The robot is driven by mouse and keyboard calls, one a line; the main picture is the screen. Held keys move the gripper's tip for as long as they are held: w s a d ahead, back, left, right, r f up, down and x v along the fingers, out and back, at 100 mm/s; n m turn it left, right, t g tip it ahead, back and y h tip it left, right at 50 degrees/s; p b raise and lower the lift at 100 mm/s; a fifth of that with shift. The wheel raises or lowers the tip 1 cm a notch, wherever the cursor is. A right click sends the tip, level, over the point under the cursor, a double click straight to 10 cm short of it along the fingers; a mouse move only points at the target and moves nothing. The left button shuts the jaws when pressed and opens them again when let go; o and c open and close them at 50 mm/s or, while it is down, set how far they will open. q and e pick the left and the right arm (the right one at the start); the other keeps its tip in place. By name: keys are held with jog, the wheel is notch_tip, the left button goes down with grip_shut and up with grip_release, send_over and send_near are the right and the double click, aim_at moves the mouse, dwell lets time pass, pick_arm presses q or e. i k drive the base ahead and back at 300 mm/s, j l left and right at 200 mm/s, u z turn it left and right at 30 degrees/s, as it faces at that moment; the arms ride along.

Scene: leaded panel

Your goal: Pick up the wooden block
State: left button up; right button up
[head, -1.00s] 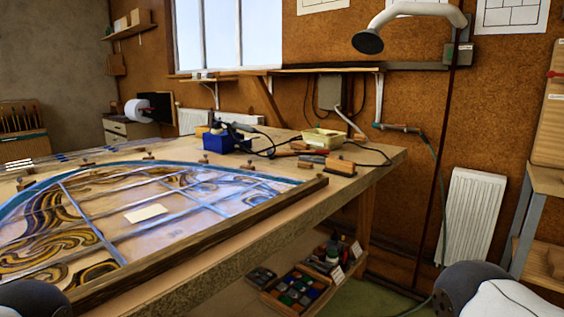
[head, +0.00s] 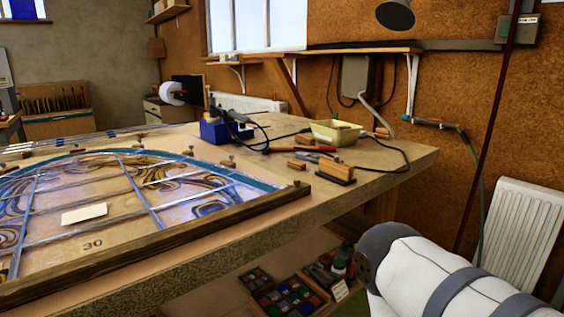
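Several small wooden pieces lie on the workbench (head: 386,176) near its right end, and I cannot tell which is the wooden block. One is an orange-brown block (head: 337,170) on a dark base near the corner. A smaller wooden piece (head: 297,166) lies just left of it, and another wooden piece (head: 305,140) lies behind. My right arm shows at the lower right, beside the bench, but its gripper is out of the picture. My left gripper is not in view.
The leaded panel (head: 85,228) lies on the bench inside a wooden edge strip (head: 150,245). A blue soldering stand (head: 222,131), cables and a pale yellow tray (head: 335,131) stand behind the wooden pieces. Boxes of coloured glass (head: 285,295) sit below the bench.

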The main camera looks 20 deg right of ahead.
aim_at(294, 164)
jog(key=l+u, duration=0.4)
jog(key=l, duration=0.3)
jog(key=l+u, duration=0.35)
jog(key=l, duration=0.4)
